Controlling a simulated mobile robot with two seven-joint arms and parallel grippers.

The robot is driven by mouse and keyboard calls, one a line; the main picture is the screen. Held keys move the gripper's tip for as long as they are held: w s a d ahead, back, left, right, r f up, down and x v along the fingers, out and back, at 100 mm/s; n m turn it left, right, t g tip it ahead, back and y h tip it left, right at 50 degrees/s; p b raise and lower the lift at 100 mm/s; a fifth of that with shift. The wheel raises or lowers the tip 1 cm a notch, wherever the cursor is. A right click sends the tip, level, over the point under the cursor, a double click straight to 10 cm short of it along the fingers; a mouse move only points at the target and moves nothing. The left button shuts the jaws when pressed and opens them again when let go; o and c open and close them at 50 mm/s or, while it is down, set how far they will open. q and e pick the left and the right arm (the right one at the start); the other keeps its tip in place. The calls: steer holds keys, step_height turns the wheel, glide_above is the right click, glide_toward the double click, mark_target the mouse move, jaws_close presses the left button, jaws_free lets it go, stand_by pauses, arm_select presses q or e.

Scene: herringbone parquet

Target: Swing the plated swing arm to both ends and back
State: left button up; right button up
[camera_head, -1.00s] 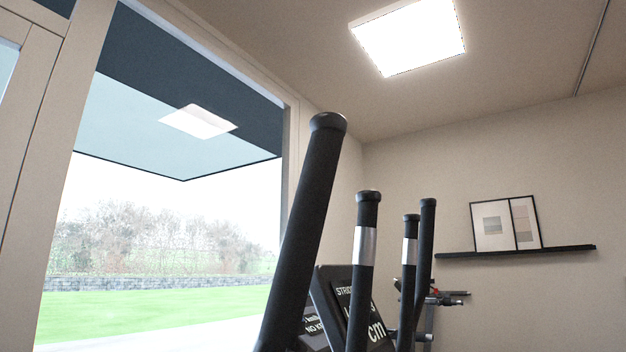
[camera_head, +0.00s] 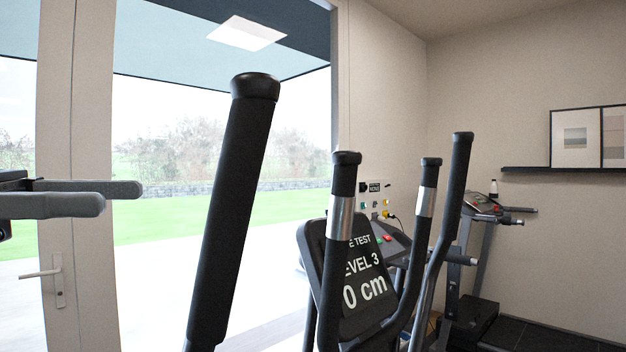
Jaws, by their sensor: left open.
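An exercise machine stands ahead with several upright black-gripped arms. The nearest, a thick black arm (camera_head: 238,200), rises left of centre and leans right at its top. A curved black arm (camera_head: 452,190) stands beside the latter. I cannot tell which plated one swings. My left gripper (camera_head: 121,197) is at the left edge, its two grey fingers apart and empty, clear of the thick arm. My right gripper is not in view.
A dark display (camera_head: 355,278) reading "LEVEL 3" and "0 cm" sits between the arms. Behind it are a panel with coloured buttons (camera_head: 378,200) and another machine (camera_head: 480,270). A glass door (camera_head: 85,250) is at left, and a shelf (camera_head: 560,170) with frames at right.

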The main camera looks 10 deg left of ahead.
mark_target(251, 193)
arm_select(q)
steer(key=p+x, duration=0.4)
steer(key=x, duration=0.9)
steer(key=shift+d, duration=0.2)
steer(key=shift+w+d, duration=0.2)
steer(key=shift+d, duration=0.3)
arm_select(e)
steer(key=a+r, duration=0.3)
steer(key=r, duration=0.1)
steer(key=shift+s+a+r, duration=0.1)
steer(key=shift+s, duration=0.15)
arm_select(q)
steer(key=c, duration=1)
jaws_close()
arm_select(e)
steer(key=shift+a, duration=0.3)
arm_select(q)
steer(key=shift+f, duration=0.1)
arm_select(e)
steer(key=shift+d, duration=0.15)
